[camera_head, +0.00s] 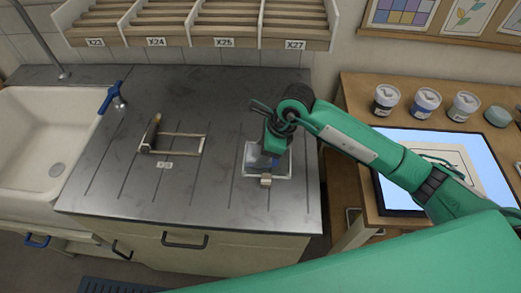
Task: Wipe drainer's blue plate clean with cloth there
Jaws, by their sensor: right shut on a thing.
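My right gripper (270,150) comes in from the right and points down over a pale square tray (288,172) on the grooved steel drainer (225,195). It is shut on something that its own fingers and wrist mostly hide. A blue-grey patch (258,160) shows below it inside the tray. I cannot tell whether this patch is the blue plate, the cloth or both. A small beige block (266,180) sits at the tray's near edge. My left gripper is not in view.
A small rack (178,134) stands left of the tray. A blue tap handle (111,98) and white sink (38,140) are farther left. Labelled shelves (190,30) hang behind. On the right, a wooden bench (365,92) holds jars (426,101) and a lit panel (400,142).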

